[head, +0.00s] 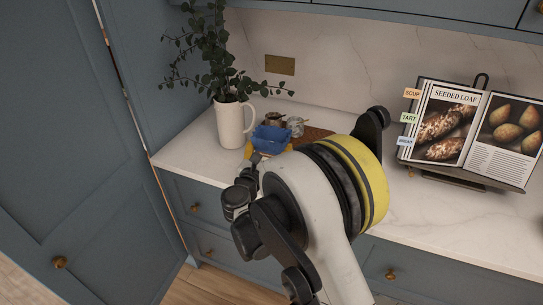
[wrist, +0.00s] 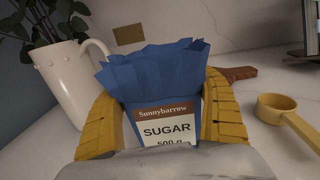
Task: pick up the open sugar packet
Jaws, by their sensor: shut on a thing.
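The sugar packet (wrist: 165,107) is blue with a torn, open top and a white and brown label reading "Sunnybarrow SUGAR 500 g". It stands about upright in the wrist view, between the two yellow fingers of my gripper (wrist: 165,118), which are shut on its sides. In the head view the blue packet (head: 271,138) shows near the left end of the counter, partly behind my arm. The packet's lower part is hidden in the wrist view, so I cannot tell whether it touches the counter.
A white jug (head: 230,122) with leafy stems stands close at the left. A wooden board (head: 313,135) lies behind. A yellow scoop (wrist: 274,108) lies to the right in the wrist view. A cookbook on a stand (head: 468,130) is at the right.

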